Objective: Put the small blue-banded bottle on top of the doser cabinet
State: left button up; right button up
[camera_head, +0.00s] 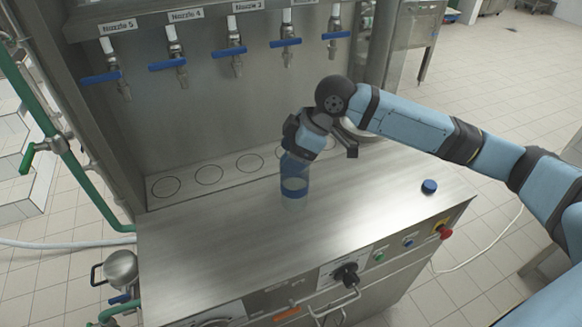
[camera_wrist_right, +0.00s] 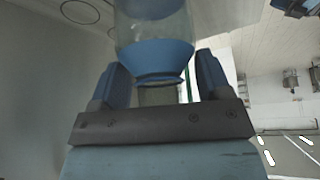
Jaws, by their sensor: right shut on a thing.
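The small clear bottle with a blue band (camera_head: 294,189) is upright over the steel worktop of the doser cabinet (camera_head: 225,245). I cannot tell whether its base touches the worktop. My right gripper (camera_head: 298,160) comes from above and is shut on the upper part of the bottle. In the right wrist view the bottle (camera_wrist_right: 153,60) sits between the two blue fingers of my right gripper (camera_wrist_right: 160,85). The fingers and wrist hide part of its top. My left gripper is not in view.
A row of nozzles with blue handles (camera_head: 233,52) hangs from the back wall, above circle marks (camera_head: 209,175). A round blue cap (camera_head: 429,186) lies at the right of the worktop. Knobs and buttons (camera_head: 345,273) line the front. The worktop's left half is clear.

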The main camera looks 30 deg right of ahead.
jog(key=shift+f, duration=2.25)
jog(key=o, duration=1.6)
jog(key=shift+f, duration=0.1)
jog(key=shift+o, duration=0.2)
jog(key=v, duration=1.2)
jog(key=shift+b, duration=0.35)
